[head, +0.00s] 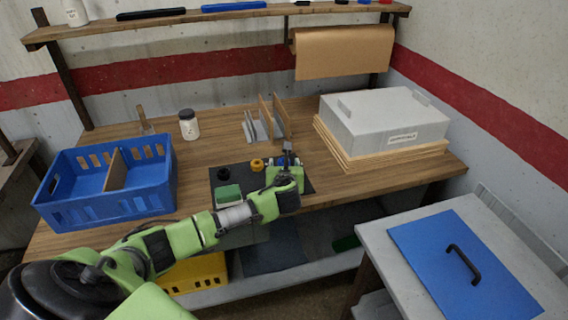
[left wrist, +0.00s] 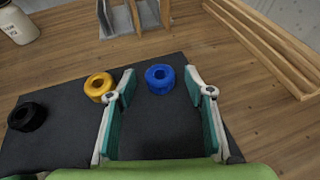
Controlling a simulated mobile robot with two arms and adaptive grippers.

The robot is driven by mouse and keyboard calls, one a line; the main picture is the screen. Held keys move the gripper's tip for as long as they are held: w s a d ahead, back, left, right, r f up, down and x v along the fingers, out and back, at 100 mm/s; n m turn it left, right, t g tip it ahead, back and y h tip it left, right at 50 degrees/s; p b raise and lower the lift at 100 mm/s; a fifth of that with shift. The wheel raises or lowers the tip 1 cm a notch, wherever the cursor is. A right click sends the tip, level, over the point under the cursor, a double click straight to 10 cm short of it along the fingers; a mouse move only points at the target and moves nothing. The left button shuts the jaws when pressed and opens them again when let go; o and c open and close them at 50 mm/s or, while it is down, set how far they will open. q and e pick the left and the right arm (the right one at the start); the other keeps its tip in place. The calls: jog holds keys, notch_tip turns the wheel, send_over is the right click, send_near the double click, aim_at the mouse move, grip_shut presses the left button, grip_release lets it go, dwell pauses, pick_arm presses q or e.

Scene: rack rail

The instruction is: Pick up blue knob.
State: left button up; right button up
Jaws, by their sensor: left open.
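The blue knob (left wrist: 160,79) is a round ring-like piece on the dark mat (left wrist: 165,135), near the mat's far edge. In the left wrist view it lies ahead, between the lines of my two fingers. My left gripper (left wrist: 167,85) is open and empty, with its fingertips on either side of the knob in that view; I cannot tell how far above the mat they are. In the head view my left gripper (head: 287,160) is over the right part of the mat and largely hides the knob. My right gripper is in neither view.
A yellow knob (left wrist: 98,86) lies just left of the gripper, and a black knob (left wrist: 25,117) farther left. Behind stands a slotted rack (head: 252,128). A blue crate (head: 107,190) is left, a grey case (head: 384,122) right.

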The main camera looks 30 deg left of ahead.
pick_arm(q)
jog(key=shift+w+a+f, duration=0.1)
jog(key=shift+w+f, duration=0.05)
jog(key=shift+w, duration=0.1)
jog(key=shift+c, duration=0.4)
jog(key=c, duration=1.1)
